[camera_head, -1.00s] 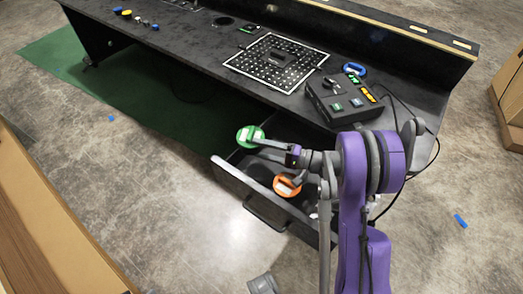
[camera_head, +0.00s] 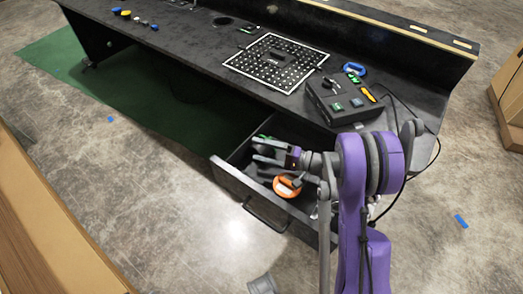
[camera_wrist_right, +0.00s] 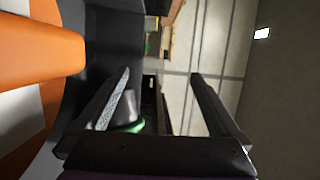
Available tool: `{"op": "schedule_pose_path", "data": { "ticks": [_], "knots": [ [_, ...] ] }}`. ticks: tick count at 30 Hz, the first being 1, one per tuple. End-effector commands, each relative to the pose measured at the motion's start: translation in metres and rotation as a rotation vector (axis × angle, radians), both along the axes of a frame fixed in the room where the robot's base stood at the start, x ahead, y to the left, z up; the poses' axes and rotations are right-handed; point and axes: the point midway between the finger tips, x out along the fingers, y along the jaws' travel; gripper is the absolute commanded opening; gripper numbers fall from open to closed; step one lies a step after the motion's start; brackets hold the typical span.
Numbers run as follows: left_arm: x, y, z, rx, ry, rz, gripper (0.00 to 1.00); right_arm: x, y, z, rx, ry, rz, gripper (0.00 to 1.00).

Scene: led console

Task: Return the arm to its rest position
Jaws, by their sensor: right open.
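My right gripper (camera_head: 258,150) is open over the back left part of the open drawer (camera_head: 230,183). In the right wrist view its two fingers (camera_wrist_right: 162,85) are spread apart with a gap between them. A green object (camera_head: 263,138) shows only in part beside the fingers; in the wrist view a bit of green (camera_wrist_right: 135,127) shows low by the left finger. Whether it touches that finger I cannot tell. An orange ring-like piece (camera_head: 287,190) lies in the drawer, below my right arm. My left gripper is not in view.
The black console desk (camera_head: 195,50) carries a perforated panel (camera_head: 262,75), a button box (camera_head: 340,105), and a blue ring (camera_head: 355,68). Cables hang at its right end. Cardboard boxes (camera_head: 50,225) stand at lower left. The floor before the drawer is clear.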

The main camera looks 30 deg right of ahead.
Motion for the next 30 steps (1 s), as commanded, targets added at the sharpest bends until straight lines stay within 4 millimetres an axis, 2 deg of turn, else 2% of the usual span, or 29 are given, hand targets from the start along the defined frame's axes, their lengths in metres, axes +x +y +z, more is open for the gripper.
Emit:
{"op": "schedule_pose_path", "data": {
  "ticks": [2, 13, 24, 26, 30],
  "knots": [
    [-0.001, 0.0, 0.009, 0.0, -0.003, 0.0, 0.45, -0.001, -0.001, 0.01, 0.0, -0.001, -0.001, 1.0],
    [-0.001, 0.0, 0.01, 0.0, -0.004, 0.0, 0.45, -0.048, -0.044, 0.006, -0.001, 0.0, -0.003, 1.0],
    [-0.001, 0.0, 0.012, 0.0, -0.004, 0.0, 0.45, -0.056, -0.05, 0.006, 0.0, 0.0, 0.0, 1.0],
    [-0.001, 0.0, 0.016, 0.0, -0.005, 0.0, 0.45, -0.056, -0.05, 0.011, 0.0, -0.001, 0.0, 1.0],
    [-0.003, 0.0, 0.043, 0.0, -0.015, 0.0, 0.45, -0.058, -0.05, 0.04, -0.001, -0.011, 0.0, 1.0]
  ]
}}
